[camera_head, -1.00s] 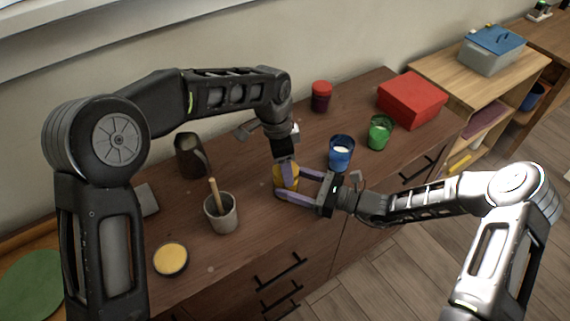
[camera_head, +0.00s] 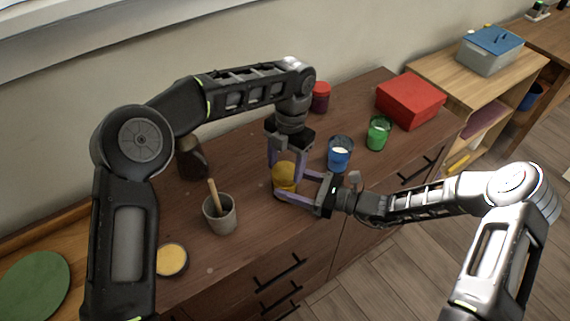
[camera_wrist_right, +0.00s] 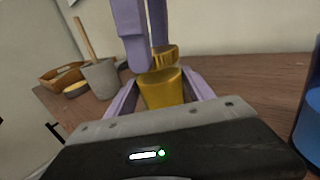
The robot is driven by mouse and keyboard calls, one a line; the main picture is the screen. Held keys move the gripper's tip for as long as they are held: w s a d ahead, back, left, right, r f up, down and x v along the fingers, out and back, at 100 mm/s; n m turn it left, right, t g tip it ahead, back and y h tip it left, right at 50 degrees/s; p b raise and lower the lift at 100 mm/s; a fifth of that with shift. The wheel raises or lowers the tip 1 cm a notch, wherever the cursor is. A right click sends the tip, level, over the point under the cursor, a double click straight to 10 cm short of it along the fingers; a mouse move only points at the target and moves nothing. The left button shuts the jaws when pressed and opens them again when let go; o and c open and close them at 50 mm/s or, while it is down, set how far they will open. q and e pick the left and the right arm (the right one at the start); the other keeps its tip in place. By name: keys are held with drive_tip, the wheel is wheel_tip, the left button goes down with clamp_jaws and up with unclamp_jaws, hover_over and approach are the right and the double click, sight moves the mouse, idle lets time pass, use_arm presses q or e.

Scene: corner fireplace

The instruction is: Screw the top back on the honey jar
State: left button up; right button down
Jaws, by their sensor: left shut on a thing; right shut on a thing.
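The amber honey jar (camera_head: 286,186) stands on the wooden cabinet top; its body also shows in the right wrist view (camera_wrist_right: 162,90). My right gripper (camera_head: 292,190) comes in from the right and is shut around the jar body. The gold top (camera_wrist_right: 165,56) is over the jar's mouth in the right wrist view. My left gripper (camera_head: 285,165) points down from above, its purple fingers shut on the top. The fingers hide part of the top, and I cannot tell whether it touches the jar's rim.
A grey mortar with a pestle (camera_head: 222,216), a dark mug (camera_head: 191,160) and a yellow-filled round dish (camera_head: 172,259) stand to the left. Blue (camera_head: 340,157) and green (camera_head: 378,135) cups, a red jar (camera_head: 320,98) and a red box (camera_head: 410,100) stand to the right and behind.

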use_arm(q)
drive_tip(key=o, duration=1.3)
drive_tip(key=shift+c, duration=0.3)
